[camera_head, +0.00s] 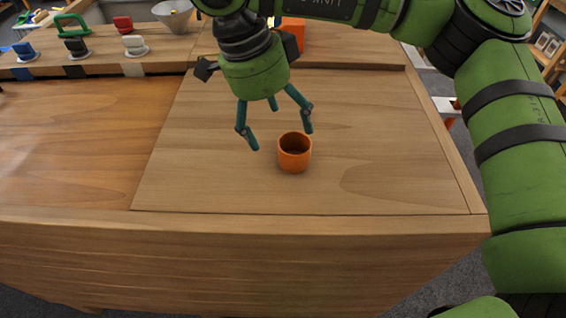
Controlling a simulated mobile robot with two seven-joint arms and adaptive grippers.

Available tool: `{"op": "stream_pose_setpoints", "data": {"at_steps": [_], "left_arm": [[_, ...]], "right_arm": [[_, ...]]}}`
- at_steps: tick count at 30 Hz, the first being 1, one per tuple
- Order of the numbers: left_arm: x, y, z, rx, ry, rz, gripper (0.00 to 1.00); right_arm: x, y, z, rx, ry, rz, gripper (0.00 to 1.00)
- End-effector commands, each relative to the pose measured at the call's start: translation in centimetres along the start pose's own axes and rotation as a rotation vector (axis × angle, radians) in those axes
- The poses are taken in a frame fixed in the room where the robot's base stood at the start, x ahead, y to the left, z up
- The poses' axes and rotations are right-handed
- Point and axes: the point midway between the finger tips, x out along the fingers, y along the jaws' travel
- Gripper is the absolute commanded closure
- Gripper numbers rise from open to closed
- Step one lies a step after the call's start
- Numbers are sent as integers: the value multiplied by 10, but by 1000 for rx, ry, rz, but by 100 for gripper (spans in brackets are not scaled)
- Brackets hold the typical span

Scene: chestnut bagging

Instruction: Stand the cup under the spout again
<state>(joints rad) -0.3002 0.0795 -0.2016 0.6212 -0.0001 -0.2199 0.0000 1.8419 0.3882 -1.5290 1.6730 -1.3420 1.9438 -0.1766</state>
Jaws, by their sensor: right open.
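An orange cup (294,154) stands upright on the wooden table, with its open top facing up. My right gripper (275,136) hangs above and just behind the cup, with its teal fingers spread. One finger ends to the left of the cup and another ends at the cup's back rim; I cannot tell whether it touches. The gripper is empty. An orange block-like thing (294,36) shows behind my right wrist, partly hidden. No spout can be made out. My left gripper is not in view.
A raised wooden ledge (350,52) runs along the back of the table (220,190). The table left and right of the cup is clear.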

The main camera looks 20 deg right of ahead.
Motion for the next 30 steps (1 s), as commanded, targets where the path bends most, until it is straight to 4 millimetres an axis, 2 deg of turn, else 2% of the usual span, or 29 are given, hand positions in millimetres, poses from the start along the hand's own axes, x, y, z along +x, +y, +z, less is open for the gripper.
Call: {"op": "stream_pose_setpoints", "data": {"at_steps": [2,8,22,30], "left_arm": [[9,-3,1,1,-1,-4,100],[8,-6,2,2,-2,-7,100],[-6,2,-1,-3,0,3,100],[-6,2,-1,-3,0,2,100]], "right_arm": [[3,-3,4,-29,76,-6,15],[11,-4,1,-54,140,-2,15],[66,-3,-9,-53,134,-3,15],[70,-3,-9,-52,134,-6,15]]}}
